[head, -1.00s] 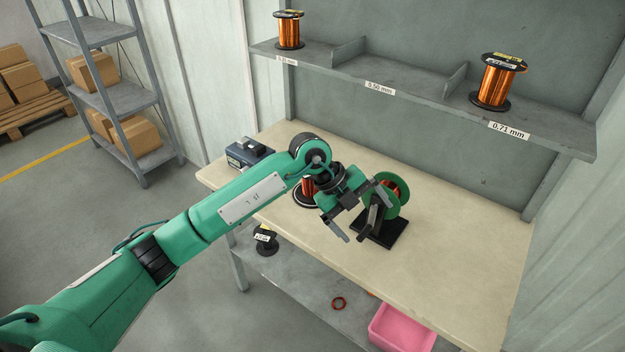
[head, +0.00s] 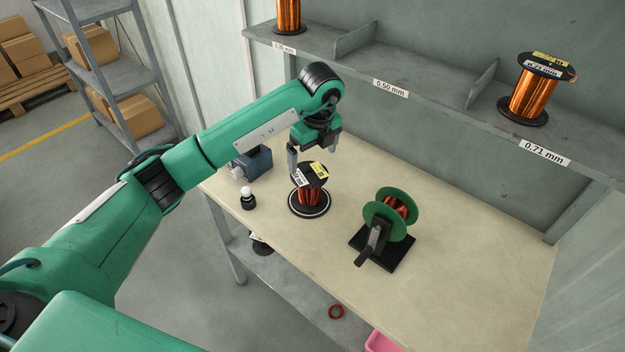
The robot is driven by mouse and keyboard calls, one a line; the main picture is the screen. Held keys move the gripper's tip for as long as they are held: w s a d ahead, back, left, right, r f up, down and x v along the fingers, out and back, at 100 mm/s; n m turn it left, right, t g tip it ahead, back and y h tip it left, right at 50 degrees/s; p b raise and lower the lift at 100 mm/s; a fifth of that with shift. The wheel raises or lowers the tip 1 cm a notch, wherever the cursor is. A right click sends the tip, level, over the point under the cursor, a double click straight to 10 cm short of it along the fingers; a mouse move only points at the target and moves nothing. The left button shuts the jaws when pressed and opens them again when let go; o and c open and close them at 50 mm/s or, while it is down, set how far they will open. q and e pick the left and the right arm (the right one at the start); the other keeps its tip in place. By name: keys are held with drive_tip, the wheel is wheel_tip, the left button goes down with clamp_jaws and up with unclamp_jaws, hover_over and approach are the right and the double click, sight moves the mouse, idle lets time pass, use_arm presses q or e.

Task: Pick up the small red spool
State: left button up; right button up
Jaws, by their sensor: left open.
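A spool of red-copper wire with black flanges (head: 309,195) stands upright on the workbench (head: 460,290), with white and yellow labels on its top. A second spool with green flanges and red wire (head: 378,211) sits on a black stand to its right. Which of them is the small red spool I cannot tell for certain. My left gripper (head: 314,158) is open and empty, pointing down at the top of the black-flanged spool. One finger is at the spool's left upper edge and the other is behind to the right; contact cannot be told. My right gripper is out of view.
A blue-grey device (head: 254,163) and a small black jar with a white top (head: 247,198) stand left of the spool. A shelf (head: 430,95) with large copper spools (head: 534,88) runs above. The bench's front right is clear.

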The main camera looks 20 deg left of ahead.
sight(311, 174)
use_arm(q)
drive_tip(key=f, duration=0.4)
drive_tip(key=f+p, duration=0.1)
drive_tip(key=f, duration=0.1)
drive_tip(key=shift+a, duration=0.3)
drive_tip(key=shift+w+f, duration=0.1)
drive_tip(key=shift+f, duration=0.25)
drive_tip(key=shift+a+f+p, duration=0.1)
drive_tip(key=shift+f+p, duration=0.25)
drive_tip(key=shift+f, duration=0.2)
drive_tip(key=f, duration=0.2)
drive_tip(key=f+p, duration=0.1)
drive_tip(key=shift+w+a+f, duration=0.1)
drive_tip(key=shift+a+f, duration=0.15)
drive_tip(key=shift+f, duration=0.4)
drive_tip(key=c, duration=1.2)
drive_tip(key=shift+w+r, duration=0.1)
drive_tip(key=shift+c, duration=1.4)
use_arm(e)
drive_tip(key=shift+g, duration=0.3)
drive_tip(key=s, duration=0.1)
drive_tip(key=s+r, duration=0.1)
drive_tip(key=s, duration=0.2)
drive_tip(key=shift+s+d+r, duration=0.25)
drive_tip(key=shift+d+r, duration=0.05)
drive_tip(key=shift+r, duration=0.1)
